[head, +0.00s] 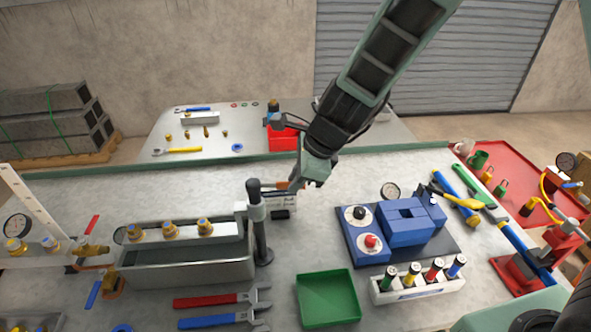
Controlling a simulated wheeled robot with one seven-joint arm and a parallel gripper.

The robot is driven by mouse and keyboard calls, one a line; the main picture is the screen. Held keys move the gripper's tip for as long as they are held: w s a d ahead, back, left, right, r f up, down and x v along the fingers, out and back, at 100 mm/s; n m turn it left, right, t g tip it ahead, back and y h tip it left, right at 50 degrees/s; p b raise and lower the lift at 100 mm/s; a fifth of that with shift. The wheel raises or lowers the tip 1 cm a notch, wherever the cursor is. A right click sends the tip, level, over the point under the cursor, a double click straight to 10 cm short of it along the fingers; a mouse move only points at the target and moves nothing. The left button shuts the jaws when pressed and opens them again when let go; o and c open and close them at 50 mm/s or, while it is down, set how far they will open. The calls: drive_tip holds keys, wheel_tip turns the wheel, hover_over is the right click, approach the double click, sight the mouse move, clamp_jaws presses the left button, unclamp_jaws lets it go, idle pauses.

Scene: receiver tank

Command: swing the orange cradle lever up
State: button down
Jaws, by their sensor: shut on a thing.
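The orange cradle lever (283,185) shows as a small orange piece beside the dark post (258,225), near the middle of the bench. My gripper (297,186) reaches down from the upper right and is shut on the lever. The lever looks roughly level, though its angle is hard to tell at this size. My gripper and wrist hide part of the lever and the fingertips.
A grey trough (190,265) with brass fittings lies left of the post. A green tray (328,298) and red and blue wrenches (222,300) lie in front. A blue block fixture (405,225) stands to the right. A back table (190,135) holds small parts.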

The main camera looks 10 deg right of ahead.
drive_tip(key=shift+s+a+m+t+h+p, duration=0.3)
drive_tip(key=shift+s+a+m+h+p, duration=0.2)
drive_tip(key=shift+s+m, duration=0.55)
drive_tip(key=shift+s+a+m+t+h+p, duration=0.3)
drive_tip(key=shift+s+a+m, duration=0.3)
drive_tip(key=shift+m, duration=0.9)
drive_tip(key=shift+s+a+m+t+h+p, duration=0.35)
drive_tip(key=shift+s+a+m+h, duration=0.2)
drive_tip(key=shift+s+m, duration=0.5)
drive_tip(key=shift+w+a, duration=0.1)
drive_tip(key=shift+w, duration=0.1)
drive_tip(key=c, duration=1.4)
unclamp_jaws()
drive_tip(key=shift+o, duration=0.2)
drive_tip(key=p+v, duration=0.9)
drive_tip(key=v, duration=0.8)
drive_tip(key=shift+r, duration=0.2)
